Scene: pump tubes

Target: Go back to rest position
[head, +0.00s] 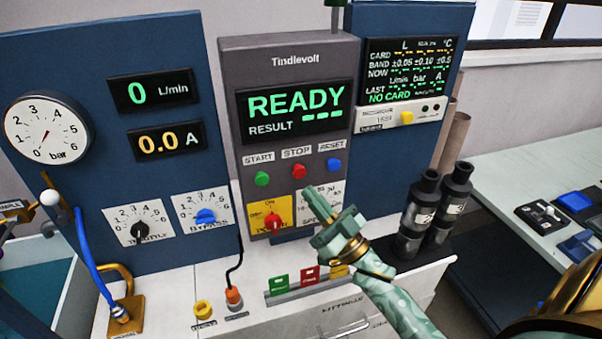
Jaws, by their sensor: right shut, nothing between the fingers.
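My right gripper (314,196) is shut and empty. It is in front of the lower part of the grey Tindlevolt control panel (229,110), just below the red STOP button (299,171) in the picture. Its arm comes in from the lower right. The gripper hides part of the white dial plate behind it. I cannot tell whether it touches the panel. The panel screen (295,110) reads READY. My left gripper is not in view.
Two dark cylinders (419,213) stand on the bench right of my arm. A blue hose (88,250) hangs at the left. A pressure gauge (47,129) is on the blue board. Small coloured cards (279,283) stand in a rack below the gripper. A side table (530,180) is at right.

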